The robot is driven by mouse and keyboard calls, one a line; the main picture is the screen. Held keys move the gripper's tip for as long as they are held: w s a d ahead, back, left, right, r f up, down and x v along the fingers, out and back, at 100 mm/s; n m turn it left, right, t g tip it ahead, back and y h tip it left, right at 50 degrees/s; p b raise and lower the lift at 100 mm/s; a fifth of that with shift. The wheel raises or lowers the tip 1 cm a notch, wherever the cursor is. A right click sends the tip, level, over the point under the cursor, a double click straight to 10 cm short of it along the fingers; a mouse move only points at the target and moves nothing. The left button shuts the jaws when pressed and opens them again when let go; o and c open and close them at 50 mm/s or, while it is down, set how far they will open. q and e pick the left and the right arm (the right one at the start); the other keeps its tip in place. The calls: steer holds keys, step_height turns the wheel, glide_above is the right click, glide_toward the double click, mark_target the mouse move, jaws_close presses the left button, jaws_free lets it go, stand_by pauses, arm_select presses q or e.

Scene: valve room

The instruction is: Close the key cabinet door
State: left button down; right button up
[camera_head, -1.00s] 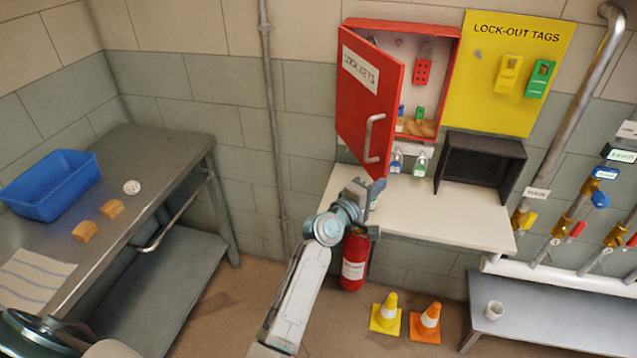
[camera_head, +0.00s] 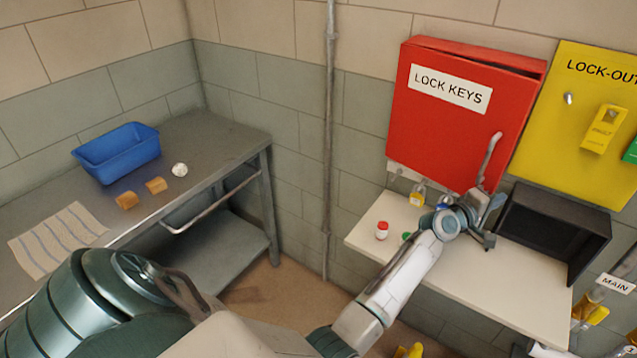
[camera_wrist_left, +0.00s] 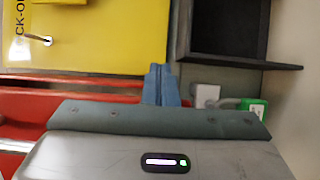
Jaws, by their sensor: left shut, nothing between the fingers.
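The red key cabinet door (camera_head: 440,130), labelled LOCK KEYS, now covers the cabinet front and hides its inside. A narrow strip of the cabinet body (camera_head: 490,54) shows above it; I cannot tell whether the door is fully flush. Its grey handle (camera_head: 489,160) is near the lower right edge. My left gripper (camera_head: 490,207) is shut and empty, just below the handle at the door's lower right corner; contact is unclear. In the left wrist view its closed fingers (camera_wrist_left: 160,85) lie beside red cabinet parts (camera_wrist_left: 30,105). My right gripper is out of view.
A white shelf (camera_head: 520,290) runs under the cabinet, with a black open box (camera_head: 553,228) close right of my gripper and a red-capped bottle (camera_head: 382,230). A yellow tag board (camera_head: 570,130) hangs right. A steel table (camera_head: 215,140) with a blue bin (camera_head: 117,152) stands left.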

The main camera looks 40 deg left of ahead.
arm_select(q)
steer(key=w+n+y, duration=0.1)
steer(key=w+y, duration=0.1)
steer(key=w, duration=0.2)
steer(key=shift+a+t, duration=0.1)
steer(key=shift+t, duration=0.3)
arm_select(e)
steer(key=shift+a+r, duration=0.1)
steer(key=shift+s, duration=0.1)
